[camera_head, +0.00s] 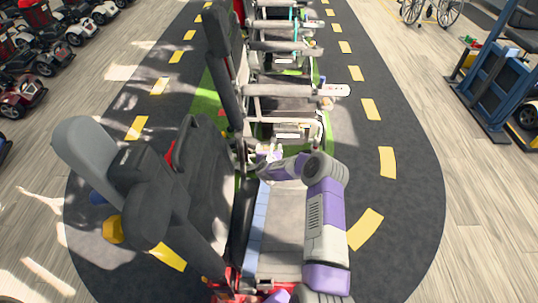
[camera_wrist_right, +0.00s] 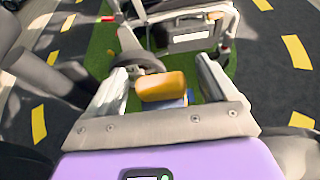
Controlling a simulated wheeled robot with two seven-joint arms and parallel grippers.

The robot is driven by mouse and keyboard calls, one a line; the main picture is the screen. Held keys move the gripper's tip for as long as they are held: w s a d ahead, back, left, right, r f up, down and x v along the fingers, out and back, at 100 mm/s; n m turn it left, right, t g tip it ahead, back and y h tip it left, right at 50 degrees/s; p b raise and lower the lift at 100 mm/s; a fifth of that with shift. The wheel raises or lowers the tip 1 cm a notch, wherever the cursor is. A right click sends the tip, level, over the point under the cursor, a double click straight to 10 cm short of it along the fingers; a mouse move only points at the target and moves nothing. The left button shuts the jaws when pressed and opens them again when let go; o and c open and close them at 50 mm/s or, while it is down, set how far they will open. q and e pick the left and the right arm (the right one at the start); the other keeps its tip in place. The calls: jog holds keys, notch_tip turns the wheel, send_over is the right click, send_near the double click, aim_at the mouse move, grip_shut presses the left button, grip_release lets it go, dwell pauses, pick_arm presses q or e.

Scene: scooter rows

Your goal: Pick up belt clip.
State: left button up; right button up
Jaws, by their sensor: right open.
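My right gripper (camera_head: 268,156) reaches forward over the row of scooters, at the end of my purple and white arm. In the right wrist view its two fingers (camera_wrist_right: 163,80) are apart. A small orange-yellow block (camera_wrist_right: 167,86) with a blue part under it shows between the fingers, with gaps on both sides. It may be the belt clip; I cannot tell for sure. I cannot make it out in the head view, where the gripper and seat parts crowd that spot. My left gripper is not in view.
A dark scooter seat with grey armrest (camera_head: 90,150) stands close at left. More scooters (camera_head: 285,100) line up ahead on a green strip (camera_head: 205,105). A blue rack (camera_head: 495,95) stands at far right. Open dark floor with yellow dashes lies right of the row.

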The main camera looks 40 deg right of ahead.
jog(key=shift+c, duration=0.4)
jog(key=c, duration=1)
jog(key=shift+r, duration=0.15)
